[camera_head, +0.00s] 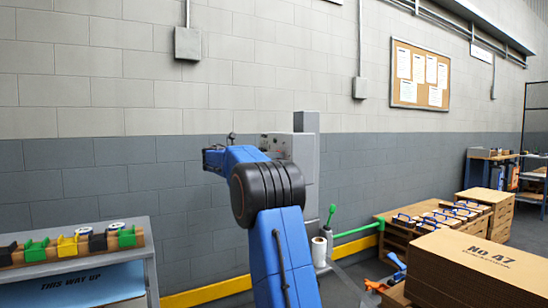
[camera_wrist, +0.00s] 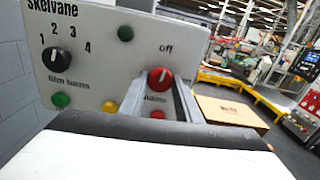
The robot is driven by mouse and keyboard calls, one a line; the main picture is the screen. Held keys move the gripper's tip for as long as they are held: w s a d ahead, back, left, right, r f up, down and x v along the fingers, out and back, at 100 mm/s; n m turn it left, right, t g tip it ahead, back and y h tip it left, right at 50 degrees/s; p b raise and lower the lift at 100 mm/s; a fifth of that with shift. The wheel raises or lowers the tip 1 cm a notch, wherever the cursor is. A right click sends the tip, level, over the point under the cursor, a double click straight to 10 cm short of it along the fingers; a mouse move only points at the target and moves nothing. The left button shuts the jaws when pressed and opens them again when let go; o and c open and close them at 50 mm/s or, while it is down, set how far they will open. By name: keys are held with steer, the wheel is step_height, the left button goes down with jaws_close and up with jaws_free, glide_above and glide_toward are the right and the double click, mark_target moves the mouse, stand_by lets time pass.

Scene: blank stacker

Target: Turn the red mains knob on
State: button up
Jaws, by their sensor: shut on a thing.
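The red mains knob (camera_wrist: 160,79) sits on the light grey control panel (camera_wrist: 95,72) in the wrist view, below the printed word "off". A pale mark on the knob points up, roughly towards that word. My gripper (camera_wrist: 161,83) has one grey finger on each side of the knob and is shut on it. The lower part of the knob's label is partly covered by the fingers. In the head view the panel's grey housing (camera_head: 304,150) stands by the wall behind my blue arm. The knob cannot be made out there.
The panel also bears a black selector knob (camera_wrist: 57,61), a green button (camera_wrist: 125,33), and green (camera_wrist: 60,100), yellow (camera_wrist: 109,107) and red (camera_wrist: 157,114) lamps or buttons. In the head view, a cardboard stack (camera_head: 465,270) is at right and a bench (camera_head: 75,262) at left.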

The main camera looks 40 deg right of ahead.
steer(key=shift+m, duration=8.1)
steer(key=o, duration=1.1)
steer(key=shift+c, duration=0.2)
steer(key=shift+a, duration=0.1)
steer(key=v, duration=1.7)
steer(key=shift+w, duration=0.2)
steer(key=shift+a, duration=0.1)
